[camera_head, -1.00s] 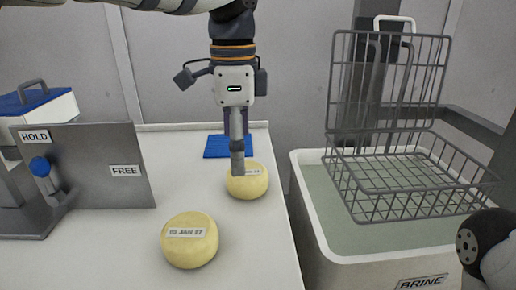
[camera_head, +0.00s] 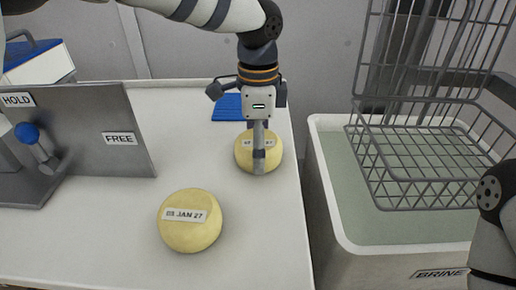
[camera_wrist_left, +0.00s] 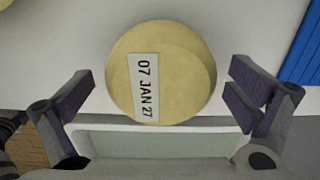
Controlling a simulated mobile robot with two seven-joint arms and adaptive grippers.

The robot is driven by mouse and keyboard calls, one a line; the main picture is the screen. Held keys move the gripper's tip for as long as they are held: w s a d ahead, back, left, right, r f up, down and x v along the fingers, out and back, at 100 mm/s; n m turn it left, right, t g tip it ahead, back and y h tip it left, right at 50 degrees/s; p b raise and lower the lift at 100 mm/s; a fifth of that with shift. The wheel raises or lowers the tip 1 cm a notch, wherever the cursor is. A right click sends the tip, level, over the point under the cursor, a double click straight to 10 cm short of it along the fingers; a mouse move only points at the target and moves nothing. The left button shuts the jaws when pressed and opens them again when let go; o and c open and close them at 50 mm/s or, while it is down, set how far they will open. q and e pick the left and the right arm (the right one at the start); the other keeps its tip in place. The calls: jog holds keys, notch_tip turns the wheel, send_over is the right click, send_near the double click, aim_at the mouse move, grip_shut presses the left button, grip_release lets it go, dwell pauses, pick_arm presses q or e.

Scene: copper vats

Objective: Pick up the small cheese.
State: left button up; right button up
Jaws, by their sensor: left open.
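Two round yellow cheeses sit on the white table. The farther cheese (camera_head: 243,156) looks smaller than the nearer cheese (camera_head: 175,230), labelled "03 JAN 27". My left gripper (camera_head: 259,166) points down at the farther cheese, its fingers hiding part of the cheese and its label. In the left wrist view that cheese (camera_wrist_left: 185,75), labelled "07 JAN 27", shows between the two spread fingers (camera_wrist_left: 164,82), with a gap on each side. The left gripper is open and empty. A piece of my right arm shows at the right edge; its gripper is out of view.
A grey panel (camera_head: 95,150) with "HOLD" and "FREE" signs stands at the left. A blue mat (camera_head: 228,107) lies behind the farther cheese. A brine vat (camera_head: 345,215) with a wire basket (camera_head: 420,165) stands right of the table. The table's front right is clear.

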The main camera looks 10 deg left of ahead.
pick_arm(q)
jog(key=c, duration=1.6)
jog(key=shift+w, duration=0.1)
